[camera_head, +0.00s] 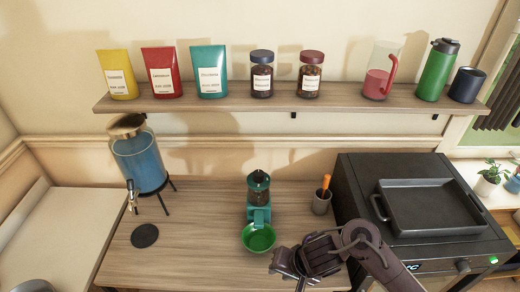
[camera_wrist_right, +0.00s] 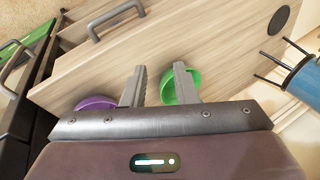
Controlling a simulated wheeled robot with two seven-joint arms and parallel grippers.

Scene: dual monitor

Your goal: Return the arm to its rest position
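My right gripper (camera_head: 290,265) is at the lower middle of the head view, right of the green bowl (camera_head: 258,238) and in front of the dark oven. In the right wrist view its two grey fingers (camera_wrist_right: 158,85) stand apart with nothing between them. The green bowl also shows there beside the right finger (camera_wrist_right: 196,84), apparently beyond it. My right arm comes in from the lower right. My left gripper cannot be made out in the head view.
A blue dispenser (camera_head: 140,160) and black disc (camera_head: 145,236) are left. The oven (camera_head: 400,170) bears a tray (camera_head: 430,212). A purple bowl (camera_wrist_right: 92,103) shows in the wrist view. Jars line the shelf (camera_head: 220,102).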

